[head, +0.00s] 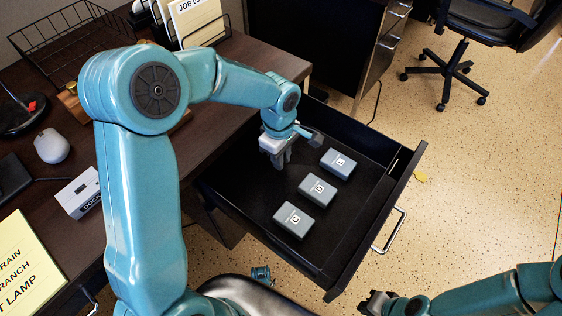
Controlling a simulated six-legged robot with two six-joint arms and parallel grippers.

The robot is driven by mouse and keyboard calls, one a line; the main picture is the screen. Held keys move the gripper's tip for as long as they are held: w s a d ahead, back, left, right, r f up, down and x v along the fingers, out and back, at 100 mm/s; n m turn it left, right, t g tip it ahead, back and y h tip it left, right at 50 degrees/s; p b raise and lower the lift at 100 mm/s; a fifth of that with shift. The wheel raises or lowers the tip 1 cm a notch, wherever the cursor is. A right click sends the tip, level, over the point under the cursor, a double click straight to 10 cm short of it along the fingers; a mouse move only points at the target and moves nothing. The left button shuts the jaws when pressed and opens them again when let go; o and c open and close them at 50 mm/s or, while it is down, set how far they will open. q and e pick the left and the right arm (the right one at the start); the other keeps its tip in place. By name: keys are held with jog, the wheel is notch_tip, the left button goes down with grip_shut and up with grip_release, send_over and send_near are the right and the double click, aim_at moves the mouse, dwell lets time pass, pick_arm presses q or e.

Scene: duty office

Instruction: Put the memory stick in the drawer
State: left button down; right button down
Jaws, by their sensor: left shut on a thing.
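The open drawer (340,275) is pulled out from the desk, its dark floor in plain view. My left gripper (281,160) is over the inner left part of the drawer, pointing down. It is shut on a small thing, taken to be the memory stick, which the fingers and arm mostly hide. I cannot make out its shape, or whether it touches the drawer floor. My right gripper (372,303) is low at the bottom edge, outside the drawer; its jaw opening is unclear.
Three grey boxes with letter labels, a near one (294,220), a middle one (318,190) and a far one (338,163), stand in a row in the drawer. Bare floor shows on both sides of the row. A mouse (51,146) and a wire tray (60,40) are on the desk.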

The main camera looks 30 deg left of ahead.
pick_arm(q)
jog(key=shift+f, duration=0.6)
jog(key=shift+f, duration=0.15)
jog(key=shift+f+b, duration=0.15)
jog(key=shift+b, duration=0.15)
jog(key=c, duration=1.1)
grip_release()
jog(key=shift+r+p, duration=0.3)
jog(key=r+p, duration=0.1)
jog(key=r, duration=0.3)
jog(key=r+p, duration=0.1)
jog(key=r, duration=0.3)
jog(key=r+p, duration=0.1)
jog(key=r, duration=0.3)
jog(key=shift+a, duration=0.25)
